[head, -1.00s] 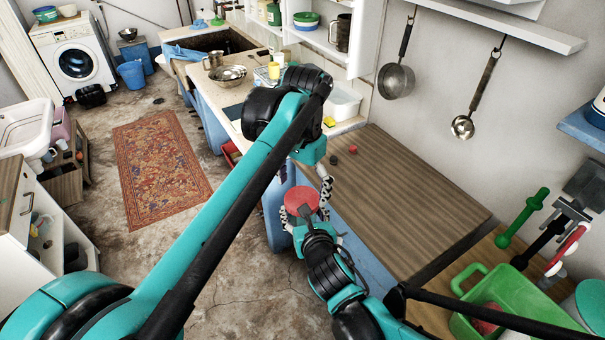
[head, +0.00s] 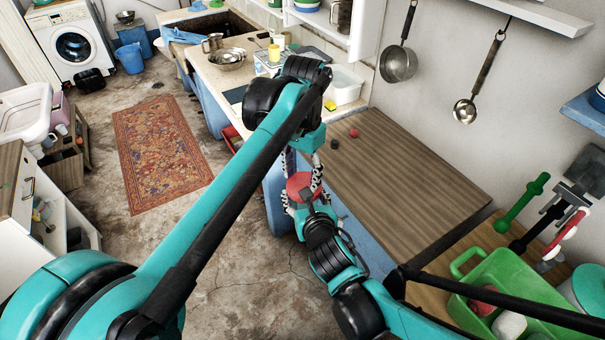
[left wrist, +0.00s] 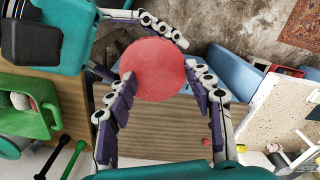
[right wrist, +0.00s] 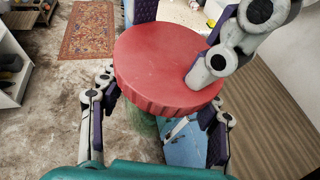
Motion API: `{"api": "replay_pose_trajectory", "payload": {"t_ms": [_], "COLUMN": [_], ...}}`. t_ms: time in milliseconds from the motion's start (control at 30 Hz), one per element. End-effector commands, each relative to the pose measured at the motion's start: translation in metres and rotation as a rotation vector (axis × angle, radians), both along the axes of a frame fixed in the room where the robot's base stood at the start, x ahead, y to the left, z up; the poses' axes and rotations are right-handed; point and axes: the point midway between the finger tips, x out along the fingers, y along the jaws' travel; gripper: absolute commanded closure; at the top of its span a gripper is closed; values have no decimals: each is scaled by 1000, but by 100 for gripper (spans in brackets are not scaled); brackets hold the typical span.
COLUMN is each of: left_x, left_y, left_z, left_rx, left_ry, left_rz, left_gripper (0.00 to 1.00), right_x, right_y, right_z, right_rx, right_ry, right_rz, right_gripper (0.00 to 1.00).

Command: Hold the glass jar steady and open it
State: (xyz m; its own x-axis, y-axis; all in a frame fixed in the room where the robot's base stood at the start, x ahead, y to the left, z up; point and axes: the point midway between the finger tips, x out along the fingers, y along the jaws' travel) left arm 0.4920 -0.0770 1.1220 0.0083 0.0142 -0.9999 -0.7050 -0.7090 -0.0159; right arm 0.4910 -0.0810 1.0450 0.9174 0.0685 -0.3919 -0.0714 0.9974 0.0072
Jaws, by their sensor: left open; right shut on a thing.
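The glass jar has a round red lid (head: 298,187), also large in the right wrist view (right wrist: 160,65) and the left wrist view (left wrist: 152,69). Its greenish glass body (right wrist: 143,120) shows only a little below the lid. My right gripper (head: 306,203) is shut on the jar from below, its fingers on either side of the body. The jar is held in the air in front of the wooden-topped counter. My left gripper (left wrist: 162,82) is open above the lid, its fingers spread at the lid's sides. One left finger overlaps the lid's right part in the right wrist view.
The wooden counter top (head: 410,170) beside the jar is mostly clear, with a small red thing (head: 354,132) and a dark thing (head: 334,144) near its far end. A green crate (head: 510,290) stands at right. Open floor lies left of the jar.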

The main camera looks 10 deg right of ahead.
Motion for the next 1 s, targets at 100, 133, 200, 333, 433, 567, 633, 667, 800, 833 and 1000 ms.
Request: {"api": "replay_pose_trajectory", "payload": {"t_ms": [100,133,200,333,433,567,633,667,800,833,1000], "left_x": [-3,-3,-4,-4,-3,-3,-5,-6,-16,-20,-49], "left_y": [-5,-5,-6,-6,-5,-1,9,15,59,71,137], "left_z": [-2,-2,-2,-2,-1,-1,0,1,1,0,-14], "left_rx": [-8,-9,-10,-8,-8,-9,-16,-21,-60,-70,-132], "left_ry": [7,8,9,9,7,2,-11,-20,-92,-113,-242], "left_rz": [-5,-6,-7,-7,-6,2,22,36,140,170,345], "left_gripper": [89,93,100,100,100,100,100,100,100,100,100], "right_x": [3,3,3,3,3,3,4,5,13,15,26], "right_y": [4,4,5,5,4,3,0,-1,-14,-17,-39], "right_z": [4,4,4,4,4,3,2,1,-3,-4,-10], "right_rx": [-2,-2,-2,-2,0,0,0,1,-2,-1,-2], "right_ry": [-12,-12,-12,-11,-10,-8,-6,-5,2,4,11], "right_rz": [11,12,12,12,10,6,-3,-10,-58,-71,-157], "right_gripper": [100,100,100,100,100,100,100,100,100,100,100]}}
